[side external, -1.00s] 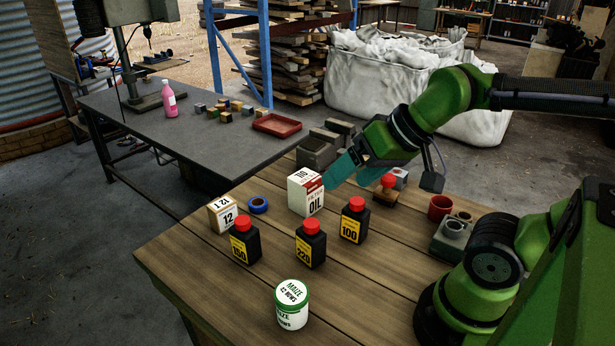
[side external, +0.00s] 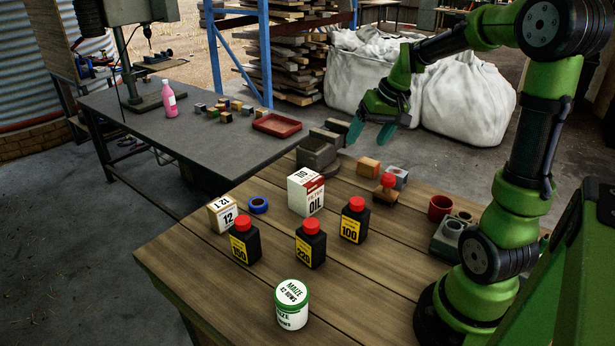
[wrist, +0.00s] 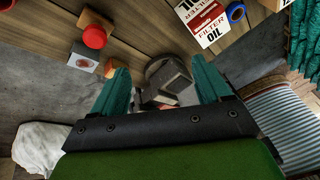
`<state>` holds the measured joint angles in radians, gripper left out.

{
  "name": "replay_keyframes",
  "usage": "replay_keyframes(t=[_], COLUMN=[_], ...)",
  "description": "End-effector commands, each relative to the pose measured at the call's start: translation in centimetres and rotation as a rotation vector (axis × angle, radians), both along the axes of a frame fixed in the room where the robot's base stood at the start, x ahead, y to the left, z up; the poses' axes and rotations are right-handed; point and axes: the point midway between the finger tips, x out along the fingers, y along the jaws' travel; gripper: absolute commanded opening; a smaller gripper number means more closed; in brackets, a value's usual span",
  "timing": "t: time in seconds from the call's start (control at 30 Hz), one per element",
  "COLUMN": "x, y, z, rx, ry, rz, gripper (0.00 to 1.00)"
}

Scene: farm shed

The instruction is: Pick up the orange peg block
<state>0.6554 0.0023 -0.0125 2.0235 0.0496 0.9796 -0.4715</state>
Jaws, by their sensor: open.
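An orange block (side external: 368,168), which I take to be the peg block, sits near the far edge of the wooden bench in the side view. In the wrist view the orange block (wrist: 111,68) is a small patch beside the left finger, partly hidden by it. My gripper (side external: 370,132) is raised above and behind the block, apart from it, fingers pointing down. It is open and empty; in the wrist view the fingers of my gripper (wrist: 158,68) stand wide apart with a dark vise between them in the picture.
A red-knobbed wooden block (side external: 386,190) and a grey block (side external: 398,175) stand close to the orange block. The grey vise (side external: 317,152) and oil filter box (side external: 305,192) are to its left. Black bottles (side external: 310,247) stand nearer the front. A red cup (side external: 440,208) is to the right.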

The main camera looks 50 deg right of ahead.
Motion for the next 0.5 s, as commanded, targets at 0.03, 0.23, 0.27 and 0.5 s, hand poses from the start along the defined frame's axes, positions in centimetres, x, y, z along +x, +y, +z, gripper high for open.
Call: replay_keyframes(t=[0.03, 0.23, 0.27, 0.5], x=[0.1, -0.6, -0.5, 0.9], y=[-3.6, -15.0, -16.0, -17.5], z=[-1.2, -4.8, -5.0, -3.5], rx=[-0.002, -0.073, -0.092, -0.224], ry=[0.019, 0.027, 0.022, -0.016], rz=[0.006, 0.213, 0.259, 0.550], gripper=[0.77, 0.77, 0.77, 0.77])
